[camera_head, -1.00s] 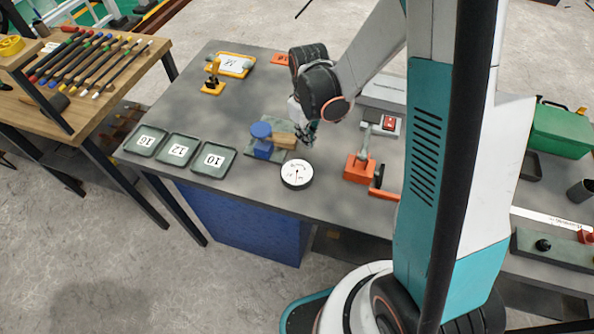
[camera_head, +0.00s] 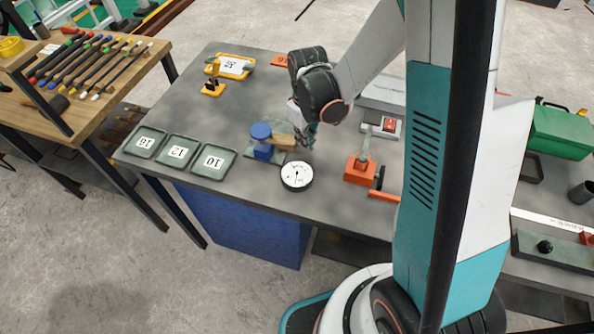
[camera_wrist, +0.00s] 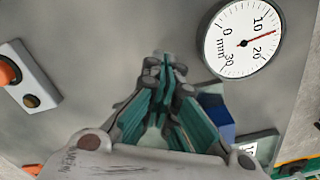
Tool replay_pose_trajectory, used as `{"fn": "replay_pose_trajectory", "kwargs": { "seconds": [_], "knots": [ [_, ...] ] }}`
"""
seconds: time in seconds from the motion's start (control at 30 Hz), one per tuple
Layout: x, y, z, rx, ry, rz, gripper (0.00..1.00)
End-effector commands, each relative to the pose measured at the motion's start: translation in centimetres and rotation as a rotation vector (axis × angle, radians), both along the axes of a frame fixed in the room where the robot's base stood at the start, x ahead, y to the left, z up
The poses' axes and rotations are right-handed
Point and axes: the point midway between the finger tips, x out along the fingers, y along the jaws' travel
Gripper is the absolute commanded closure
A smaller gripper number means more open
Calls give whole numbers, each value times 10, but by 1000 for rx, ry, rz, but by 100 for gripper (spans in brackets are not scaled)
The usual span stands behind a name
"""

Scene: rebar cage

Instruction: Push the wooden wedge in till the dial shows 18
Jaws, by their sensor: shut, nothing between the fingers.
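The wooden wedge (camera_head: 286,140) lies beside a blue block with a round top (camera_head: 262,138) on a green plate in the head view. My gripper (camera_head: 308,134) is shut at the wedge's right end; I cannot tell whether it touches. In the wrist view my gripper (camera_wrist: 166,66) has its fingertips together with nothing between them. The wedge is not clearly seen there, but the blue block (camera_wrist: 215,114) shows behind the right finger. The white dial (camera_wrist: 242,41) has its red needle between 10 and 20, around the middle. The dial also shows in the head view (camera_head: 297,176).
Three trays marked 16 (camera_head: 145,141), 12 (camera_head: 178,151) and 10 (camera_head: 213,160) lie on the table's left. An orange clamp (camera_head: 360,169) stands to the right of the dial. The table's left middle is clear.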

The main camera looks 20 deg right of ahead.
Motion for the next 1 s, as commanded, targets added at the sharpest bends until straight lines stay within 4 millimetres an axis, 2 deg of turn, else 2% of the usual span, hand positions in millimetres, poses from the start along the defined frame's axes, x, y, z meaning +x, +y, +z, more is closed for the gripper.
{"fn": "replay_pose_trajectory", "kwargs": {
  "seconds": [1.0],
  "knots": [
    [5,6,0,0,-1,0,100]
  ]
}}
